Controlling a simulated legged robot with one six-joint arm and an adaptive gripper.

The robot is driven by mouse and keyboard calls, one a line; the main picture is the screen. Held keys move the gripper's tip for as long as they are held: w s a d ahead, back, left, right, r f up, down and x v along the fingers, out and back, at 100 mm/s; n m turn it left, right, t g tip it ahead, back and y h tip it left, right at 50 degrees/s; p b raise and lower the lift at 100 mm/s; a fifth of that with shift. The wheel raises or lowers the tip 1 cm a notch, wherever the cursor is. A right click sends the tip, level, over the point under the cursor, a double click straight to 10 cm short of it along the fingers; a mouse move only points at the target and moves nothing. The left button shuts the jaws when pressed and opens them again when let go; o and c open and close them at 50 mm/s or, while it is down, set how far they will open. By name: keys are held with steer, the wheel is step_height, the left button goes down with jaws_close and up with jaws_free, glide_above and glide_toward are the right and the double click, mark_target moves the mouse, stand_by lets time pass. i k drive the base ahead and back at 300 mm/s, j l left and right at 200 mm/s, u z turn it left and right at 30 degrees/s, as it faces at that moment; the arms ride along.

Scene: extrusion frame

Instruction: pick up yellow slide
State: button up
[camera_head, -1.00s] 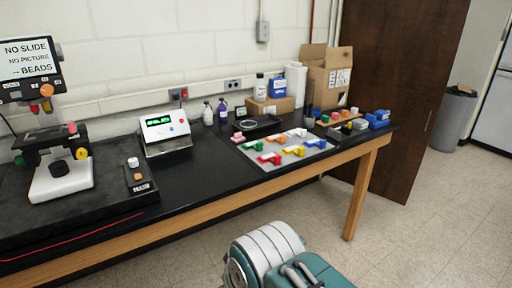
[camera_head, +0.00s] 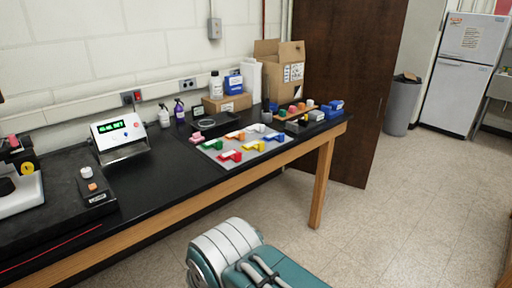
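The yellow slide (camera_head: 254,146) lies on a grey mat (camera_head: 240,159) on the black bench, in the front row between a red piece (camera_head: 230,156) and a blue piece (camera_head: 273,137). It is small at this distance and looks yellow with a pale part. Nothing covers it. My gripper is not in view; only a white and teal part of my own body shows at the bottom, well short of the bench.
The black bench (camera_head: 160,185) has a wooden front edge and a leg (camera_head: 322,185) at its right end. A digital readout (camera_head: 117,136), spray bottles and a cardboard box (camera_head: 280,66) stand along the wall. The floor (camera_head: 400,210) right of the bench is clear.

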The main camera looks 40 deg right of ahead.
mark_target(259, 146)
steer(key=z, duration=1.25)
steer(key=i+l, duration=0.1)
steer(key=i, duration=1.55)
steer(key=l+u, duration=0.05)
